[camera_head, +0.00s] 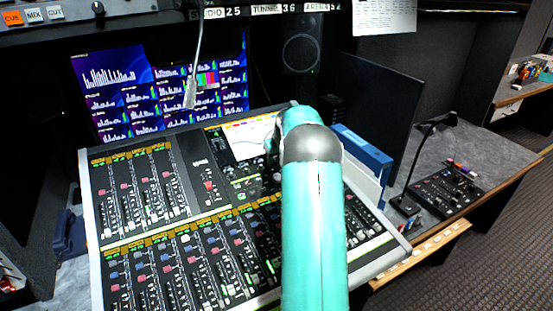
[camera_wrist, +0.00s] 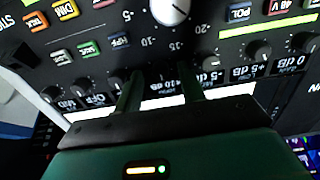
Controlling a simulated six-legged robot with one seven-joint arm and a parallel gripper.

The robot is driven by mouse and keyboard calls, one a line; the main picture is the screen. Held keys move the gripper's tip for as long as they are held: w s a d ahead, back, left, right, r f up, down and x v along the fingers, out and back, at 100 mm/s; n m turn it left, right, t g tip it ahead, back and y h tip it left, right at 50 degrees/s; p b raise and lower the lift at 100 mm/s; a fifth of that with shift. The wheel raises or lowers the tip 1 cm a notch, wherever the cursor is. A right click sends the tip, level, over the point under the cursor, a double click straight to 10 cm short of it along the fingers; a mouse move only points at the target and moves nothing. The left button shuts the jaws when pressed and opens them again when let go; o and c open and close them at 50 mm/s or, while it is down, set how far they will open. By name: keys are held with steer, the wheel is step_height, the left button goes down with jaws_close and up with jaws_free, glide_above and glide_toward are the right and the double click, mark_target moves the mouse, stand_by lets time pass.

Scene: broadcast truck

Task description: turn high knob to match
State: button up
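In the wrist view, my gripper (camera_wrist: 160,83) has its two dark fingers apart, pointing at the black mixer panel. A dark area and a partly covered display lie between the fingers; I cannot tell whether a knob sits there. A row of small black knobs runs across the panel, including a knob (camera_wrist: 210,60) above "-5 dB" and a knob (camera_wrist: 258,50) above "+5 dB". I cannot read a "high" label clearly. A large pale-faced knob (camera_wrist: 170,10) with a number scale is at the top. In the head view, my teal arm hides the gripper.
The mixing console (camera_head: 95,228) with faders fills the middle of the head view. A monitor (camera_head: 150,80) stands behind it. A blue box (camera_head: 362,152) is right of my arm.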

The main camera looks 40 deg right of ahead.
steer(key=shift+c, duration=0.2)
jaws_close()
steer(key=shift+n, duration=0.3)
steer(key=shift+a+n, duration=0.1)
steer(key=shift+n, duration=2.5)
steer(key=shift+o, duration=0.2)
jaws_free()
